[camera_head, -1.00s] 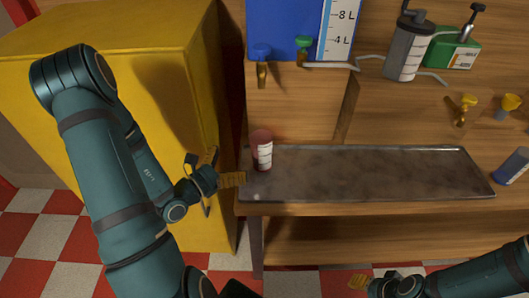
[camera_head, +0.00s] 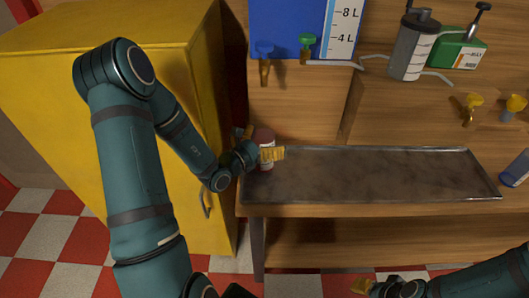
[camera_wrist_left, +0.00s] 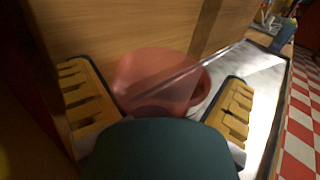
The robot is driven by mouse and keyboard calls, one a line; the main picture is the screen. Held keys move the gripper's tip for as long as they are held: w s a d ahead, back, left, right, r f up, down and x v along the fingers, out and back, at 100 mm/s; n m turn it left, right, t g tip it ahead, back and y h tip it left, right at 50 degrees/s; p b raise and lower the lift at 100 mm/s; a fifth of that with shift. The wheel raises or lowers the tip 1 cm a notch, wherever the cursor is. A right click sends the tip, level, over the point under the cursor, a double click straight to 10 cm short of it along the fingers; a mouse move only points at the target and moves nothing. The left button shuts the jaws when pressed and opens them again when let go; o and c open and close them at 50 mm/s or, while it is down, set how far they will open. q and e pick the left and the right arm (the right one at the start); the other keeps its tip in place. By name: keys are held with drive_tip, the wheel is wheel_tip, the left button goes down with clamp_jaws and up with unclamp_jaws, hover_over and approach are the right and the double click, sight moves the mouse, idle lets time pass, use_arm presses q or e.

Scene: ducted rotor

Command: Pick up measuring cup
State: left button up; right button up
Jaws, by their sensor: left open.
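The measuring cup, a reddish see-through cup with a white label (camera_head: 266,164), stands at the left end of the metal tray (camera_head: 400,172). In the left wrist view the cup (camera_wrist_left: 155,82) shows between the two yellow fingers. My left gripper (camera_head: 259,143) is open around the cup, one finger on each side, and partly hides it in the head view. In the left wrist view (camera_wrist_left: 160,107) a gap shows beside each finger, and a dark part of my gripper covers the near side of the cup. My right gripper (camera_head: 363,286) is low at the bottom edge, its opening unclear.
A yellow cabinet (camera_head: 110,60) stands left of the wooden bench. Behind the tray are taps (camera_head: 265,62), a blue tank (camera_head: 285,25) and a grey cylinder (camera_head: 412,45). A blue-grey bottle (camera_head: 515,170) lies at the right. Most of the tray is bare.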

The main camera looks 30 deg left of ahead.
use_arm(q)
drive_tip(key=shift+w, duration=0.1)
drive_tip(key=c, duration=1.5)
drive_tip(key=shift+c, duration=0.2)
drive_tip(key=shift+r, duration=0.15)
wheel_tip(320, 180, up, 10)
drive_tip(key=p, duration=0.3)
drive_tip(key=shift+r+p, duration=2)
drive_tip(key=shift+r, duration=0.4)
